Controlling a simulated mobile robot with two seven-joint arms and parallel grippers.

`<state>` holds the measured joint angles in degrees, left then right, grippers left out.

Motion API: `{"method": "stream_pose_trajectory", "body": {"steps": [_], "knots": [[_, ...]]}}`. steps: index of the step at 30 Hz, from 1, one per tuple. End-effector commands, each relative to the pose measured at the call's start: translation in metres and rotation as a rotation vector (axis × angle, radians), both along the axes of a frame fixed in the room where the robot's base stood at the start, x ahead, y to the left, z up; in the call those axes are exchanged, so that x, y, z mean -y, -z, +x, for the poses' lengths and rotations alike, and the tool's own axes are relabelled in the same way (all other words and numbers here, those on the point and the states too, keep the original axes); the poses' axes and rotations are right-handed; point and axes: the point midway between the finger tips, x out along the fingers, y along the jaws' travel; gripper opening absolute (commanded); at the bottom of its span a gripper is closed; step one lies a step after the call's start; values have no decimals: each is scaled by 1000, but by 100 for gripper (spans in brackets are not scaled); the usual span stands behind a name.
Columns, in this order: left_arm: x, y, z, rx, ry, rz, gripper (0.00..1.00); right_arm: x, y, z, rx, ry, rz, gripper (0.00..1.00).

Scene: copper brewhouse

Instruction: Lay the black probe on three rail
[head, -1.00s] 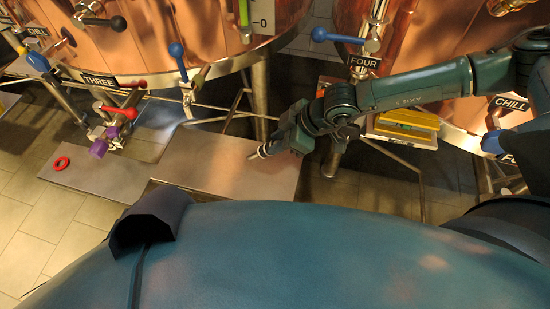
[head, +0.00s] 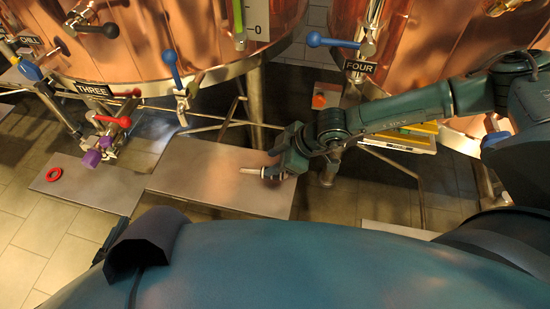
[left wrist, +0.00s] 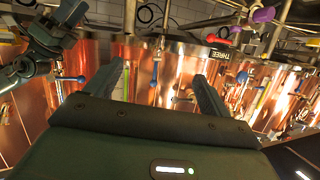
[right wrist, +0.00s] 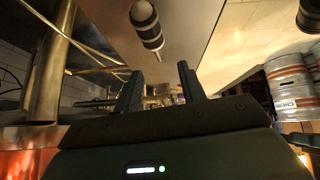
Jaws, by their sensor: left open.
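The black probe (right wrist: 147,28), a dark body with pale bands and a thin metal tip, shows in the right wrist view, outside the gap between the fingers. In the head view its pale end (head: 250,170) appears over the metal shelf (head: 205,180), pointing left; my gripper hides part of it. My right gripper (head: 270,172) is low over the shelf's right end, beside the probe; its fingers stand apart and empty (right wrist: 158,78). My left gripper (left wrist: 163,85) is open and empty, seen only in its wrist view. The THREE sign (head: 92,89) marks the left vessel; I cannot clearly make out its rail.
Valves with red (head: 113,120) and blue (head: 172,66) handles stand before the copper vessels. Kegs (right wrist: 295,85) stand right in the right wrist view.

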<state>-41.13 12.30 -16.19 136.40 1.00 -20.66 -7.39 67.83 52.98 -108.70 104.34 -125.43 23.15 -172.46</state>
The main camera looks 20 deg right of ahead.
Motion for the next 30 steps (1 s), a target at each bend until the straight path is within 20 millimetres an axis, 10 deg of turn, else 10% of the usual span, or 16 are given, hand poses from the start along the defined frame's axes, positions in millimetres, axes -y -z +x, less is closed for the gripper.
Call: {"method": "stream_pose_trajectory", "body": {"steps": [13, 30], "knots": [[1, 0, -2, -26, 7, 5, 82, 3, -9, -1, 1, 1, -1, 48], [-21, -58, -15, -41, -93, -119, 82, 53, -96, -38, 2, 0, -1, 48]]}}
